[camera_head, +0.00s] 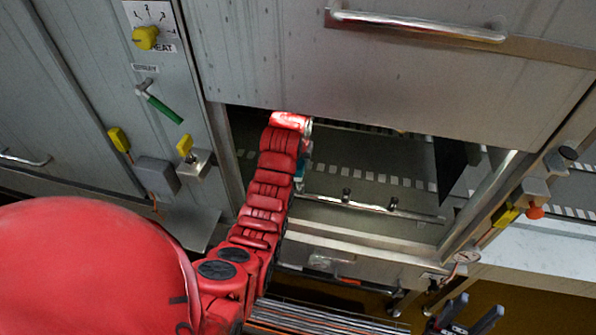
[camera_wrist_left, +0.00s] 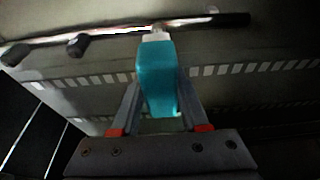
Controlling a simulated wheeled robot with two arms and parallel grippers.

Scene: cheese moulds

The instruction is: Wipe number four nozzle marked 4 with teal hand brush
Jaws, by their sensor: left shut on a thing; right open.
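My left arm reaches into the machine opening. My left gripper (camera_wrist_left: 158,88) is shut on the teal hand brush (camera_wrist_left: 156,72). The brush's pale end (camera_wrist_left: 157,35) points at the metal spray pipe (camera_wrist_left: 125,32) and overlaps it in the wrist view; I cannot tell whether they touch. In the head view only a bit of teal (camera_head: 300,173) shows beside my arm. Dark nozzles (camera_head: 346,194) (camera_head: 393,203) stand on the pipe; no number is readable, so I cannot tell which is nozzle 4. My right gripper (camera_head: 466,315) is open and empty at the lower right.
A raised metal door with a bar handle (camera_head: 420,28) hangs above the opening. Metal frame posts (camera_head: 480,205) bound it. A control panel with a yellow knob (camera_head: 145,38) and a green lever (camera_head: 162,107) is at the left. An orange-red knob (camera_head: 535,212) is at the right.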

